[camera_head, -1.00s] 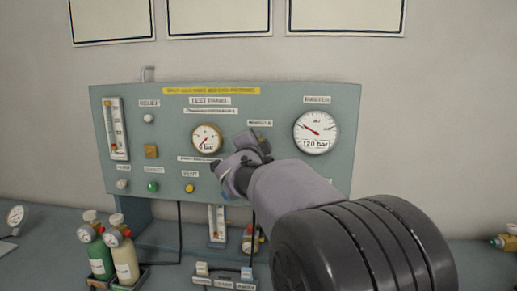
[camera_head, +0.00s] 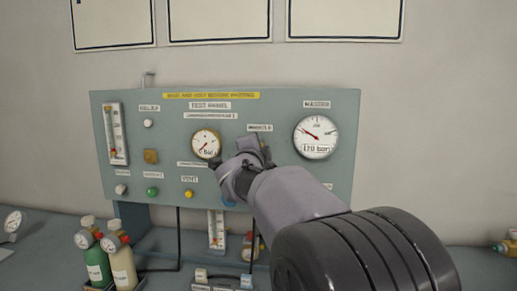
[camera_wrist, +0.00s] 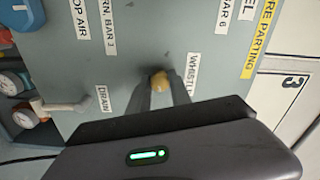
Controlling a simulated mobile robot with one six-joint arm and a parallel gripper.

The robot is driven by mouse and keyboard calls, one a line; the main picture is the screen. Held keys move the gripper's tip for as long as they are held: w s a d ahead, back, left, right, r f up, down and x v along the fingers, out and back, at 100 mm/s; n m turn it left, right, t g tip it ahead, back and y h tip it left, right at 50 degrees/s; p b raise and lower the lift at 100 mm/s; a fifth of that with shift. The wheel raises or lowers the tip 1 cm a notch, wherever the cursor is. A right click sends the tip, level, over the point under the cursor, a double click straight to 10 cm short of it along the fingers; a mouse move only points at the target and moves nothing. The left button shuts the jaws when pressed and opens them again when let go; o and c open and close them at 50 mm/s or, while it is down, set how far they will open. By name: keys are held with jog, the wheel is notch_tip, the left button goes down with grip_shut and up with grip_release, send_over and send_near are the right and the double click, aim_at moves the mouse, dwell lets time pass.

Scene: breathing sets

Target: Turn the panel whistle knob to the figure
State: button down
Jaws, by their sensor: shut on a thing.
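The whistle knob (camera_wrist: 158,80) is a small brass-yellow knob on the grey-green test panel (camera_head: 275,108), beside the WHISTLE label (camera_wrist: 192,73). My gripper (camera_wrist: 160,83) is shut on the knob, one finger on each side of it. In the head view my gripper (camera_head: 250,152) is against the panel below the whistle label (camera_head: 260,128) and hides the knob. A small gauge (camera_head: 206,144) is left of my gripper, and the large master gauge (camera_head: 316,137) is to its right. The fine dial marks are too small to read.
A drain lever (camera_wrist: 50,106) sticks out near the gripper in the wrist view. A yellow vent knob (camera_head: 189,194) and green button (camera_head: 152,191) are low on the panel. Green (camera_head: 95,262) and cream (camera_head: 122,266) bottles stand on the bench in front.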

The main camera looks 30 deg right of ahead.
jog(key=c, duration=1.2)
grip_release()
jog(key=p+v, duration=0.2)
jog(key=v, duration=1.5)
jog(key=shift+s+a, duration=0.15)
jog(key=shift+s, duration=0.05)
